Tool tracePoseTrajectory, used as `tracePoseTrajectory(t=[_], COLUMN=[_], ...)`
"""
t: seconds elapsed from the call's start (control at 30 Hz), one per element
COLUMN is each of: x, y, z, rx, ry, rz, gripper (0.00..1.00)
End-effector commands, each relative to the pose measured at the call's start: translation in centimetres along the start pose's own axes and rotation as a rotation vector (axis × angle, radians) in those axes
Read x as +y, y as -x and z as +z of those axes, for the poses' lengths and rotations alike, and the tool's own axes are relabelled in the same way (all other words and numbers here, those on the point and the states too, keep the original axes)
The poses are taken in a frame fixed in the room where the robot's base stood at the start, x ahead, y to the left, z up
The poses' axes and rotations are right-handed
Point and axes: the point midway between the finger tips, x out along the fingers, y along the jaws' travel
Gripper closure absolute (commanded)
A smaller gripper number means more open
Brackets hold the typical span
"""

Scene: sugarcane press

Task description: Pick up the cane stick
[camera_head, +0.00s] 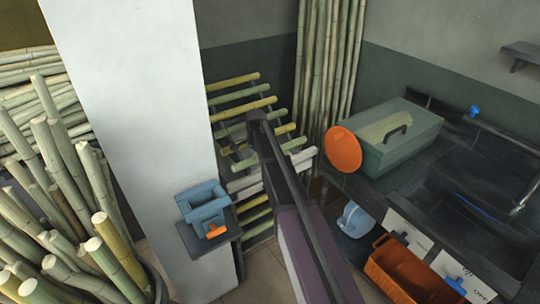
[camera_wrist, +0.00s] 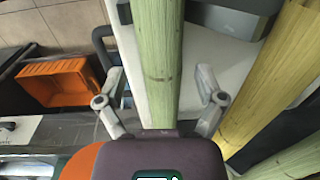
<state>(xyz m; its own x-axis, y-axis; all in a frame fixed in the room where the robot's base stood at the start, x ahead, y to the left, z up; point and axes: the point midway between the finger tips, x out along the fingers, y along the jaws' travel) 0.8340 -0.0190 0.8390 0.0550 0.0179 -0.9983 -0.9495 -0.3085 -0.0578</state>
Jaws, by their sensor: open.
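In the wrist view my gripper (camera_wrist: 160,76) is open, with one finger on each side of a pale green cane stick (camera_wrist: 158,45). A gap shows between the stick and each finger. The stick's near end meets the edge of my gripper's body in the picture; I cannot tell whether they touch. A yellower cane stick (camera_wrist: 270,80) lies to its right. In the head view several green and yellow cane sticks (camera_head: 242,102) lie on a slatted rack in the corner. My arm crosses in front of the rack there and hides my gripper.
A white pillar (camera_head: 130,90) and bundled upright canes (camera_head: 60,170) stand left. Tall canes (camera_head: 325,70) lean in the corner. A dark counter (camera_head: 450,170) at right carries a green box (camera_head: 400,140) with an orange disc (camera_head: 343,149). An orange crate (camera_head: 395,268) sits low right.

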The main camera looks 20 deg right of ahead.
Motion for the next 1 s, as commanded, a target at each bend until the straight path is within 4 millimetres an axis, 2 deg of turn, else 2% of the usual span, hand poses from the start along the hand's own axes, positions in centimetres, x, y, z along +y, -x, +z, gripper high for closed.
tracePoseTrajectory(t=[0.3, 0.37, 0.6, 1.0], x=[0.02, 0.02, 0.06, 0.18], y=[0.00, 0.00, 0.00, 0.10], z=[-0.04, -0.05, -0.06, -0.09], rx=[0.000, 0.000, 0.000, 0.000], ry=[-0.001, -0.001, -0.001, -0.002], rz=[0.000, 0.000, 0.001, 0.003], gripper=[0.13, 0.27, 0.99, 1.00])
